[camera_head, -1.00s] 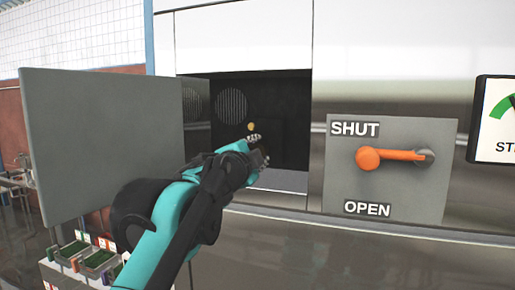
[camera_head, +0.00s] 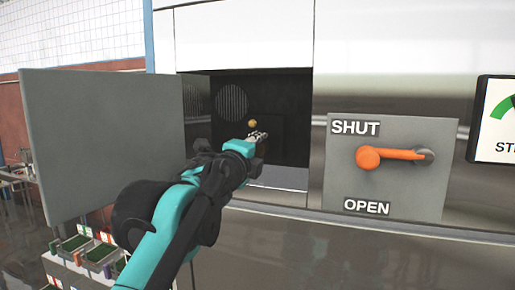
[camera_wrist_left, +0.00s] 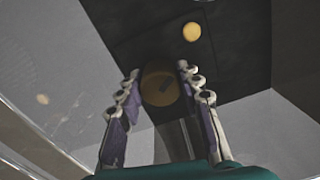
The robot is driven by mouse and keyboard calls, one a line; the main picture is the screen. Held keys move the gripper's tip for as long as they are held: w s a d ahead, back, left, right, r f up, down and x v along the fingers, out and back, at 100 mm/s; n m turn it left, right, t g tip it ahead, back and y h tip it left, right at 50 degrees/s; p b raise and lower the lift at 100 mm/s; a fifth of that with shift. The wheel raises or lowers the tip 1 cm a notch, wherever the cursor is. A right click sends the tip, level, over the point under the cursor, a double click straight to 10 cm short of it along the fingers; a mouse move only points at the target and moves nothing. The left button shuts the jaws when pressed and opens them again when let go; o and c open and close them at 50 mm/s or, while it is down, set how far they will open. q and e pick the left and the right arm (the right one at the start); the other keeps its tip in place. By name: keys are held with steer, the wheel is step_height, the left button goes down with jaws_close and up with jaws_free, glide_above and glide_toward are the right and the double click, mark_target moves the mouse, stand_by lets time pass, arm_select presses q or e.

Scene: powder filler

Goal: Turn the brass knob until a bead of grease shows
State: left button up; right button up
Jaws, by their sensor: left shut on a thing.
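The brass knob (camera_wrist_left: 160,87) is on the dark back wall of the open recess, with a dark slanted mark on its face. My left gripper (camera_wrist_left: 159,78) has its fingers on either side of the knob and is shut on it. In the head view the left gripper (camera_head: 262,136) reaches into the recess and hides the knob. A round yellow bead (camera_wrist_left: 192,32) shows on the dark panel just above the knob, apart from the fingers. It also shows in the head view (camera_head: 253,123). My right gripper is not in view.
A grey door (camera_head: 100,145) stands open left of the recess. A grey plate with an orange lever (camera_head: 390,156), marked SHUT and OPEN, is to the right. A gauge (camera_head: 497,118) is at the right edge. Green-filled trays (camera_head: 98,253) stand low at left.

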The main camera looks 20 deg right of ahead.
arm_select(q)
steer(key=shift+r, duration=0.1)
steer(key=o, duration=0.9)
steer(key=shift+o, duration=1.2)
steer(key=shift+w, duration=0.1)
steer(key=shift+w+d, duration=0.1)
steer(key=shift+d, duration=0.05)
steer(key=v, duration=1.2)
steer(key=shift+f, duration=0.25)
